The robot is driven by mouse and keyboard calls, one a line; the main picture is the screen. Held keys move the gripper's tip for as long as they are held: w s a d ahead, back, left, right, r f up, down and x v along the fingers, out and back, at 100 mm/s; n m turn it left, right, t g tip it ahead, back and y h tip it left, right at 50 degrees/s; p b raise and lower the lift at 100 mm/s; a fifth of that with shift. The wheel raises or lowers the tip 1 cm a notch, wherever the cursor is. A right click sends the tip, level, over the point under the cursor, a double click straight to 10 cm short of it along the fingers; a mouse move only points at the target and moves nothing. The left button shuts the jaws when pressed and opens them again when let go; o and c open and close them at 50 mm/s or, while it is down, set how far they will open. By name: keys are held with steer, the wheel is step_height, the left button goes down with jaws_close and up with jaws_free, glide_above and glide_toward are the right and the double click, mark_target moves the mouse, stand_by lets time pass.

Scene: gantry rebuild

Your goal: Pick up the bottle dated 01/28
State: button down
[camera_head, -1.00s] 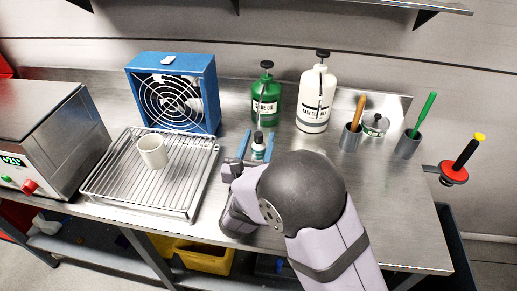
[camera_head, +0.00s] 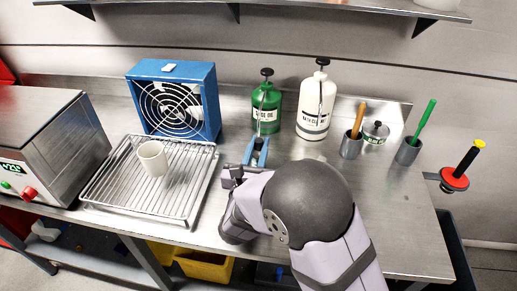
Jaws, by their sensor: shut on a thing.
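My gripper (camera_head: 256,152) has blue fingers and points away from the camera, in front of the green pump bottle. The fingers are close together, shut on a small white bottle with a black cap. That bottle is now almost wholly hidden, with only a dark bit showing between the fingers. Its date cannot be read. I cannot tell whether it is clear of the bench. The green pump bottle (camera_head: 267,112) and the white pump bottle (camera_head: 315,108) stand upright behind; their labels are too small to read.
A wire rack (camera_head: 120,185) holds a white cup (camera_head: 152,158), with a blue fan (camera_head: 175,100) behind. Grey holders with an orange-handled tool (camera_head: 358,120) and a green-handled tool (camera_head: 424,120), and a lidded tin (camera_head: 376,133), stand right. Bare bench (camera_head: 395,215) lies at front right.

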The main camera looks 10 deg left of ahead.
step_height(320, 180, up, 9)
steer(key=shift+r, duration=0.1)
steer(key=shift+a+r, duration=0.1)
